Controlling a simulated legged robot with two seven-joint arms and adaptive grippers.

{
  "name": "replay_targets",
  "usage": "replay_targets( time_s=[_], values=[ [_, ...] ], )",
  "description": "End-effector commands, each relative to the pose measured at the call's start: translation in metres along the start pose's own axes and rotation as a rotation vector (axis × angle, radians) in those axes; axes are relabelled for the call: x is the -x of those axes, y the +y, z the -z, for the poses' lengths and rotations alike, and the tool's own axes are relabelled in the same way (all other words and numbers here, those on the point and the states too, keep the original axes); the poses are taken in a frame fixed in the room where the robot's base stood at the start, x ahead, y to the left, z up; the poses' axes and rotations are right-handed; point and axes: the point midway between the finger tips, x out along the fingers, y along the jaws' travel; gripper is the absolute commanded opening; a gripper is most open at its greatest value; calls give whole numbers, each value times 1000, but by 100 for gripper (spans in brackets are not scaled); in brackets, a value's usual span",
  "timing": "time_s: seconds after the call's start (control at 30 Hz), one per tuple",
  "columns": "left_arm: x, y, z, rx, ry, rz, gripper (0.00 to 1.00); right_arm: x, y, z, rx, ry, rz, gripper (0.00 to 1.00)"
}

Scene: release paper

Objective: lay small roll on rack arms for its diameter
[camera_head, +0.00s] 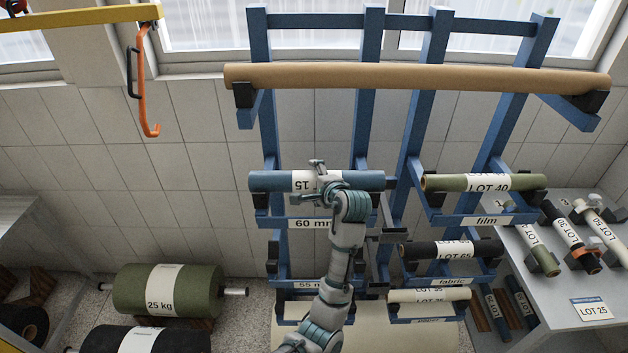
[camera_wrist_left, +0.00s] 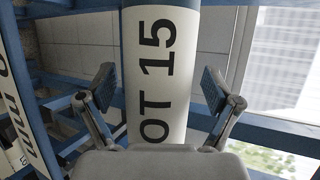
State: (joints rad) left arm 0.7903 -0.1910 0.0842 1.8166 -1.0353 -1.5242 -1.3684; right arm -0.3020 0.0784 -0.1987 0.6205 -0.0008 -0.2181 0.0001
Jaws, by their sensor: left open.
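A blue roll (camera_head: 269,181) with a white label ending in 15 lies level across the blue rack arms above the 60 mm sign (camera_head: 308,223). In the left wrist view its label (camera_wrist_left: 162,90) reads as LOT 15, with the first letter cut off. My left gripper (camera_head: 318,170) is at the middle of the roll. Its two fingers (camera_wrist_left: 160,88) stand apart on either side of the roll, with visible gaps. The arm hides part of the roll and of the rack below. My right gripper is not in view.
A long brown roll (camera_head: 420,77) lies across the top arms. Green (camera_head: 447,184), black (camera_head: 425,250) and white (camera_head: 400,296) rolls lie on the right rack arms. A grey table (camera_head: 560,310) with several rolls stands at right. An orange hook (camera_head: 142,90) hangs at left, above a 25 kg roll (camera_head: 200,290).

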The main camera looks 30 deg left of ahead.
Motion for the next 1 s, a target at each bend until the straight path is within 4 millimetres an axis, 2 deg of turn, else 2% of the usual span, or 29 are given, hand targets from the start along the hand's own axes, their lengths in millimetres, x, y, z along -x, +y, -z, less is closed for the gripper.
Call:
replay_targets(
  time_s=[0.17, 0.4, 0.6, 0.77, 0.87, 0.97, 1.0],
  values=[
    [31, 0, 1, 1, 5, 1, 90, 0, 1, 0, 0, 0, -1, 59],
    [84, 0, 1, 2, 5, 1, 90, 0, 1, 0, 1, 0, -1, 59],
    [109, 0, 1, 1, 2, 0, 90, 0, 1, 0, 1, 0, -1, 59],
    [113, 0, 0, 1, 1, 0, 90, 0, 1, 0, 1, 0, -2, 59],
    [109, 7, 1, 6, 5, -6, 90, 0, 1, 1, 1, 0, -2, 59],
    [93, 36, 5, 34, 32, -35, 90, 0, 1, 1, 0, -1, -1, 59],
    [83, 57, 7, 56, 50, -56, 90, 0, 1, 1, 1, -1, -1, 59]
  ],
)
